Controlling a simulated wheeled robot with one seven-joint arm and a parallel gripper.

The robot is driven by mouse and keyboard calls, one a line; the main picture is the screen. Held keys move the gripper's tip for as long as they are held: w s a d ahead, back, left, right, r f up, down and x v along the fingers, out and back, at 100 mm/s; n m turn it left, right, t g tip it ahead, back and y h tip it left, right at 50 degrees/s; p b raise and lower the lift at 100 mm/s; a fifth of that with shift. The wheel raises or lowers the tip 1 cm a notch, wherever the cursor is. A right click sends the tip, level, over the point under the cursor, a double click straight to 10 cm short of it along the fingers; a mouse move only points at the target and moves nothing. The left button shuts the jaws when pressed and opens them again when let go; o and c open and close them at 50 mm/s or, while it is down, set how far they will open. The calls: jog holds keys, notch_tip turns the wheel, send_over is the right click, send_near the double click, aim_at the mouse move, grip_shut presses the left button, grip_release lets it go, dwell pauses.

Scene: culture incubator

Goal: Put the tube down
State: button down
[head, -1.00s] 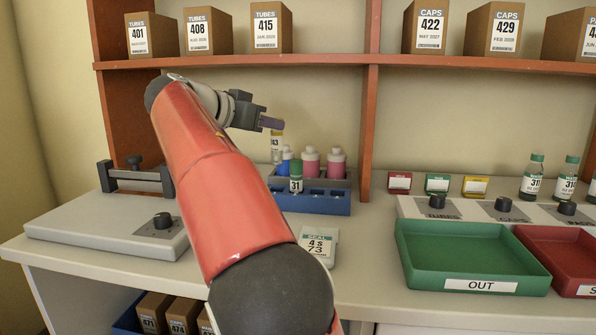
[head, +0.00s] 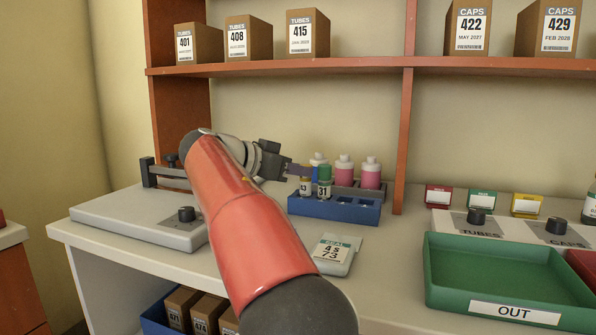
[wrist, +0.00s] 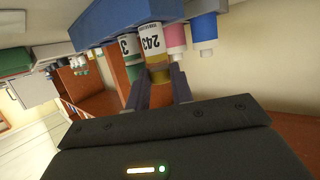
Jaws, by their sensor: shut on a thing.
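The tube with the 243 label and a yellow-brown cap (wrist: 151,40) is upright in the front row of the blue rack (head: 335,210). In the head view this tube (head: 305,186) stands just left of a green-capped tube marked 31 (head: 324,188), at about the same height. My gripper (wrist: 160,80) is shut on its cap end, one finger on each side; in the head view my gripper (head: 298,169) reaches in from the left. The tube's lower end is hidden by the rack, so I cannot tell whether it rests on the bottom.
Empty front slots lie to the right.

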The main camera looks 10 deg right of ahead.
jog(key=c, duration=1.2)
grip_release()
jog(key=shift+c, duration=0.2)
jog(key=shift+r, duration=0.1)
jog(key=p+v, duration=0.1)
jog(key=v, duration=1.1)
jog(key=shift+s, duration=0.1)
